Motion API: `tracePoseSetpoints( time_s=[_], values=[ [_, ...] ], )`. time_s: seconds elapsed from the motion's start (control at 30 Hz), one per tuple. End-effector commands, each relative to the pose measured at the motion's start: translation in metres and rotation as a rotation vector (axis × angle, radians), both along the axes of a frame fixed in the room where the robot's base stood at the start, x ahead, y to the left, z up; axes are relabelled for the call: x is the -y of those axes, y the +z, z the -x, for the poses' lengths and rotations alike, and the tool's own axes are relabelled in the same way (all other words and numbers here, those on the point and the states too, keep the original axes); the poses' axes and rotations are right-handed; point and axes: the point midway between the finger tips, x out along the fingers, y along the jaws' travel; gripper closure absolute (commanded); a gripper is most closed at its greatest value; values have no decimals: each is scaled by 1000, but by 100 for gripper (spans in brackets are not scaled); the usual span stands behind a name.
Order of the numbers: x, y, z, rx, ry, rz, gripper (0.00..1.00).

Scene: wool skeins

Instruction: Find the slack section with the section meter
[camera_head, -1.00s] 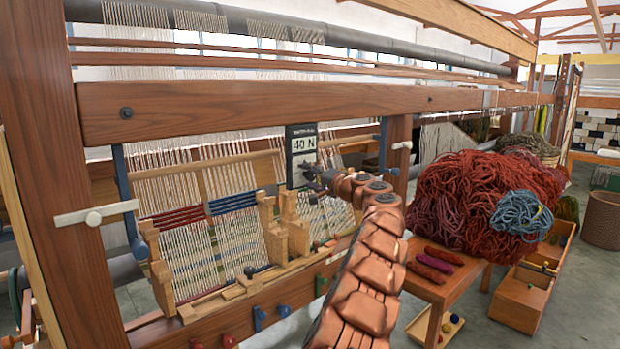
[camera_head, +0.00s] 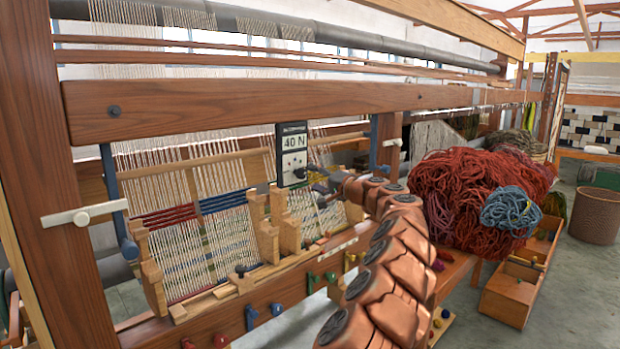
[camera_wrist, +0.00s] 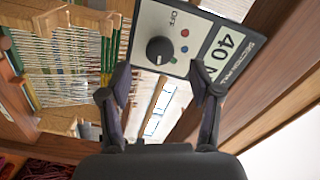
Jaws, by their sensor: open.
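The section meter (camera_head: 292,154) is a dark-framed box with a pale face, reading "40 N", on the loom's front beside the heavy beam. In the wrist view the meter (camera_wrist: 180,48) shows a black knob, small coloured buttons and the word "OFF". My gripper (camera_wrist: 163,85) is open, its two fingers apart just below the meter's edge; I cannot tell whether they touch it. In the head view my arm hides most of the gripper. The warp sections (camera_head: 190,240) are pale threads with red and blue bands, split by wooden blocks. No section looks clearly slack.
The loom's thick beam (camera_head: 250,105) runs above the meter. Wooden blocks (camera_head: 265,235) stand close left of my arm. Red wool skeins (camera_head: 470,200) heap on a small table at right, beside a wooden box (camera_head: 515,285). Open floor lies at far right.

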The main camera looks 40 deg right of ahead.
Motion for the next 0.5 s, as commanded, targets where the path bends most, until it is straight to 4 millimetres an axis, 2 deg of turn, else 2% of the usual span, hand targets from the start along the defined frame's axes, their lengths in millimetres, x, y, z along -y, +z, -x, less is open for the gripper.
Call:
tracePoseSetpoints(
  time_s=[0.3,0.5],
  values=[
    [0,1,34,2,-3,0,37],
    [-1,0,47,0,0,-2,37]
  ],
)
